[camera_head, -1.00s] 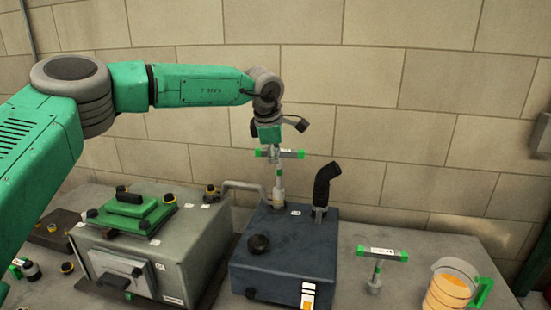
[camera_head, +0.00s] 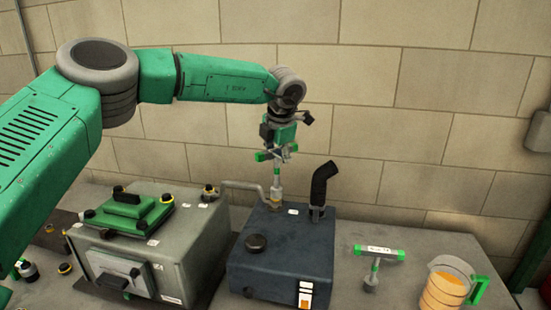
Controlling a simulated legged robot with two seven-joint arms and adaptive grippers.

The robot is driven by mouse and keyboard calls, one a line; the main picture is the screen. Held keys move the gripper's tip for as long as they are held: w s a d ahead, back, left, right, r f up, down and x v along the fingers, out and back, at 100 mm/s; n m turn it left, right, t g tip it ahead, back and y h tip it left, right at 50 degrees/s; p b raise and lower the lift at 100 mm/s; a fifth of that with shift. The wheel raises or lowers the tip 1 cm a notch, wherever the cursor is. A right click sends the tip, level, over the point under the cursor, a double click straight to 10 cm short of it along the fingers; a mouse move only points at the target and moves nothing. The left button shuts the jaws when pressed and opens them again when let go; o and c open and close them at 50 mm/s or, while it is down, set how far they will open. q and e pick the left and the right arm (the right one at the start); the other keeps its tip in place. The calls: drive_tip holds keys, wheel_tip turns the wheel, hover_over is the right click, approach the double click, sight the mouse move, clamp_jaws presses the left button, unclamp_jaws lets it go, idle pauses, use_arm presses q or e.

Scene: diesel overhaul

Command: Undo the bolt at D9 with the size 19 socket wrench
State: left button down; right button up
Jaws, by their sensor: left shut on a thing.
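My left gripper (camera_head: 280,145) is shut on the green handle of a T-shaped socket wrench (camera_head: 276,177). The wrench stands upright over the back left part of the dark blue box (camera_head: 285,262), its socket end low at the pipe joint there. Whether the socket sits on a bolt is too small to tell. A second green T-handled wrench (camera_head: 378,252) stands on the table right of the blue box, with a white label on its handle. The size and D9 markings are not readable. My right gripper is not in view.
A grey box (camera_head: 185,262) with a green plate (camera_head: 130,213) stands at the left, joined by a pipe (camera_head: 245,186) to the blue box. A black bent pipe (camera_head: 322,185) rises from the blue box. A jug (camera_head: 448,288) of orange liquid stands at the right.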

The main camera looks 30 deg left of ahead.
sight(274, 149)
use_arm(q)
drive_tip(key=shift+r, duration=0.15)
drive_tip(key=shift+r, duration=1.75)
wheel_tip(274, 149, up, 6)
drive_tip(key=shift+f, duration=0.1)
